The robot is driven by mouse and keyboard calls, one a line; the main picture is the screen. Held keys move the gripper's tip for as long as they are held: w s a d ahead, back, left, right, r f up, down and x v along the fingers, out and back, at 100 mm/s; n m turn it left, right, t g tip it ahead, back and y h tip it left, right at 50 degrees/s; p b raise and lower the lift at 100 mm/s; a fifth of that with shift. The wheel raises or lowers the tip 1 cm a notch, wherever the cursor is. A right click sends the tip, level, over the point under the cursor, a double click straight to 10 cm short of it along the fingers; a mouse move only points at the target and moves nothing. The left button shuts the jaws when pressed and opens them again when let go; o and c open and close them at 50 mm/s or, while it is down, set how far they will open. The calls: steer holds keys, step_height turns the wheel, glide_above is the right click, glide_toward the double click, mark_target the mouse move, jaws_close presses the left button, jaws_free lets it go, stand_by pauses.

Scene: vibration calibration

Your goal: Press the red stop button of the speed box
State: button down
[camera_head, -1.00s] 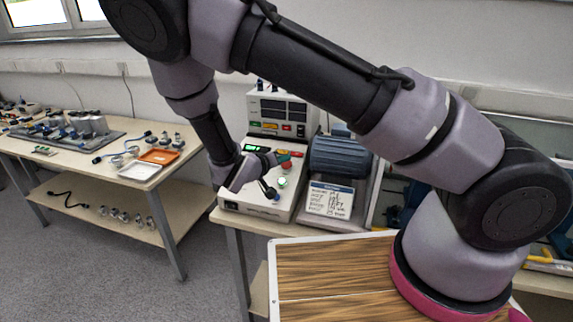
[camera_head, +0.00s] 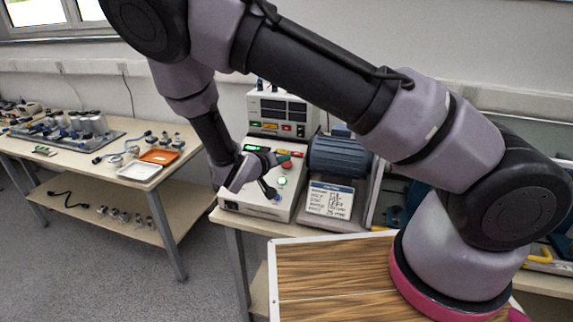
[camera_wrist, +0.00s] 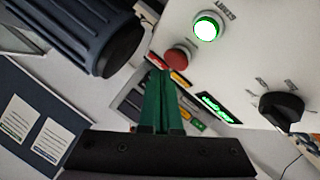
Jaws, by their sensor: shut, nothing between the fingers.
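The speed box (camera_head: 240,209) is a pale box on the bench, with a green display, a lit green button and a red stop button (camera_head: 286,165). In the wrist view the round red stop button (camera_wrist: 178,57) lies just beyond the tips of my gripper (camera_wrist: 160,73), slightly to their right. The lit green button (camera_wrist: 207,28) is above and right of it. My gripper's green fingers are together and empty, and they hide part of the panel. Whether the tips touch the red button cannot be told.
A black knob (camera_wrist: 281,108) stands up from the panel. A blue-grey motor (camera_head: 338,157) sits right of the box, behind a label card (camera_head: 330,199). A display unit (camera_head: 282,110) stands behind the box. A side table (camera_head: 82,160) with parts is at the left.

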steer(key=shift+w+d+f, duration=0.1)
steer(key=shift+w+f, duration=0.05)
steer(key=shift+f, duration=0.25)
steer(key=shift+w+f, duration=0.15)
steer(key=shift+f, duration=0.15)
stand_by(0.7)
stand_by(0.4)
steer(key=shift+s+r, duration=0.3)
steer(key=shift+r, duration=0.4)
steer(key=r, duration=0.1)
steer(key=s+r, duration=0.1)
steer(key=r, duration=0.1)
steer(key=s+a+r, duration=0.1)
steer(key=shift+r, duration=0.3)
stand_by(0.4)
